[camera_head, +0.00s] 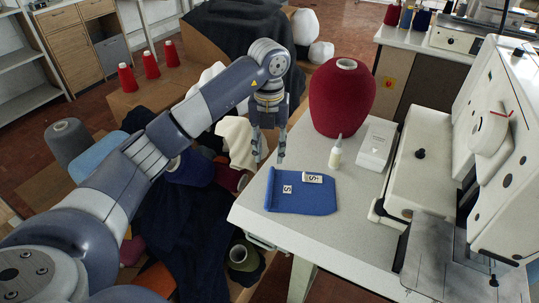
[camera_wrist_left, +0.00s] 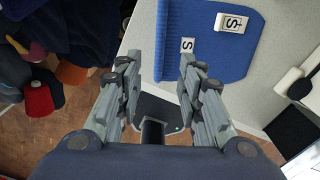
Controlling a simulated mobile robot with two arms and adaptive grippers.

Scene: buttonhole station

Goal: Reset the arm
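My left arm reaches in from the left in the head view. Its gripper (camera_head: 269,158) points down just beyond the left edge of the table (camera_head: 345,230), beside the blue cloth. In the left wrist view the left gripper (camera_wrist_left: 160,75) has its fingers wide apart with nothing between them. The blue folded cloth (camera_head: 303,199) lies flat on the table with a white "S" label on it. A small white block marked "S" (camera_head: 312,178) rests on its upper part. My right gripper does not show in either view.
A large dark red yarn cone (camera_head: 341,100), a small white bottle (camera_head: 336,153) and a white box (camera_head: 376,146) stand behind the cloth. A white sewing machine (camera_head: 490,150) fills the right side. Yarn cones and dark fabric (camera_head: 190,230) lie left of the table.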

